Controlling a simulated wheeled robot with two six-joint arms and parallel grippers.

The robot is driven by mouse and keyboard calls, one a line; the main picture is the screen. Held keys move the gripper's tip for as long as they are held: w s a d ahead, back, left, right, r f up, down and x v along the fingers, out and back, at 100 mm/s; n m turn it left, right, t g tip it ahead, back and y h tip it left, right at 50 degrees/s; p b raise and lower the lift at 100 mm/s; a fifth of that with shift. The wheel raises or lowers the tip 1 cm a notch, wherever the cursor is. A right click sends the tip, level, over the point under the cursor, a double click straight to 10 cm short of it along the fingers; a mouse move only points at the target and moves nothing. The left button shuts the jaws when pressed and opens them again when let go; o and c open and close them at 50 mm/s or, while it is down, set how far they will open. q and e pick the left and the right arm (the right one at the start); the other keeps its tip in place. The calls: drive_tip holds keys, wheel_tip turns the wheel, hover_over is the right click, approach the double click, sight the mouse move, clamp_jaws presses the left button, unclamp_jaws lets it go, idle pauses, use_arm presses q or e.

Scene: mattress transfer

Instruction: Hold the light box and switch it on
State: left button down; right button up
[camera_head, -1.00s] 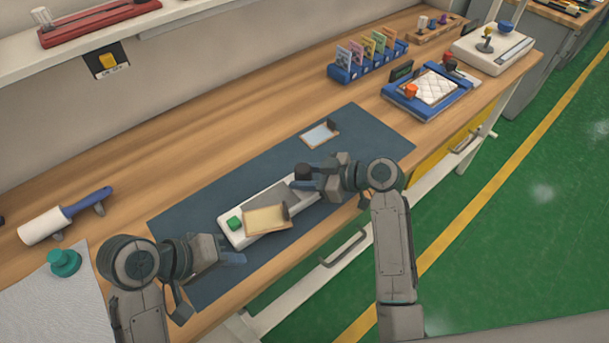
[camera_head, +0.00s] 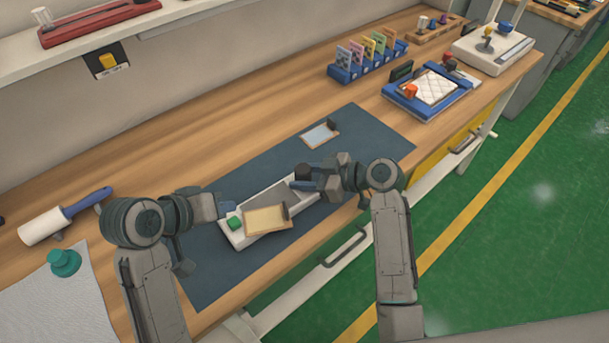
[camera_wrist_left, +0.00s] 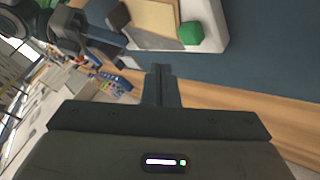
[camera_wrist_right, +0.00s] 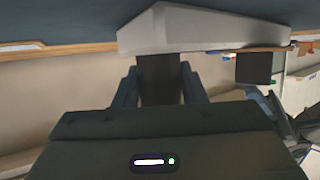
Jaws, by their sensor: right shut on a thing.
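The light box (camera_head: 236,240) is a long white case lying on the dark mat, with a green button (camera_head: 234,223) at its left end and a tan framed panel (camera_head: 265,219) over its middle. My right gripper (camera_head: 300,180) is at the far right end of the box, shut on a dark grip block (camera_wrist_right: 159,75) joined to the pale case. My left gripper (camera_head: 226,205) is just behind the green button, with its fingers together and nothing seen between them. In the left wrist view the green button (camera_wrist_left: 190,33) is beyond the fingertips, apart from them.
A small framed plate (camera_head: 320,133) lies on the dark mat (camera_head: 365,130). A blue card rack (camera_head: 350,75) and a blue tray (camera_head: 405,105) stand further right. A roller (camera_head: 45,226) and a teal knob (camera_head: 64,262) are at left.

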sight(237, 219)
use_arm(q)
drive_tip(key=shift+f, duration=1.85)
idle(0.6)
drive_tip(key=shift+f, duration=0.65)
idle(0.3)
drive_tip(key=shift+r, duration=0.7)
drive_tip(key=shift+r, duration=3.05)
